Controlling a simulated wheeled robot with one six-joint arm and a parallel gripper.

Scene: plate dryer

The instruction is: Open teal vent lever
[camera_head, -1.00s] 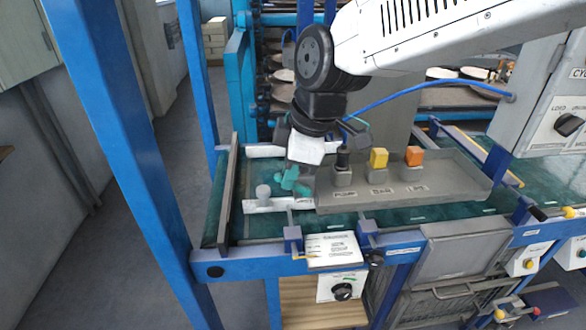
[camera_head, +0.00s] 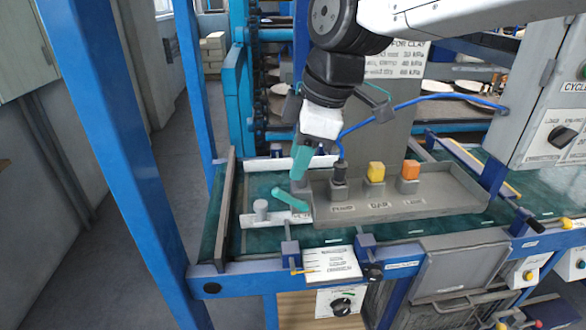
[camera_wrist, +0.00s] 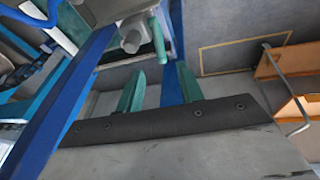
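The teal vent lever (camera_head: 290,200) sits on a white strip at the left end of the grey tray in the head view, slanting down to the right. A grey round knob (camera_head: 261,208) stands just left of it. In the wrist view the lever (camera_wrist: 159,40) shows near the top, beside the grey knob (camera_wrist: 131,40). My gripper (camera_head: 299,177) has teal fingers and hangs just above the lever, seemingly apart from it. In the wrist view my gripper (camera_wrist: 160,70) shows two fingers spread with an empty gap between them.
A blue post (camera_head: 115,150) stands at the left. A blue hose (camera_head: 420,97) runs behind the tray. A control box (camera_head: 545,110) stands at the right.

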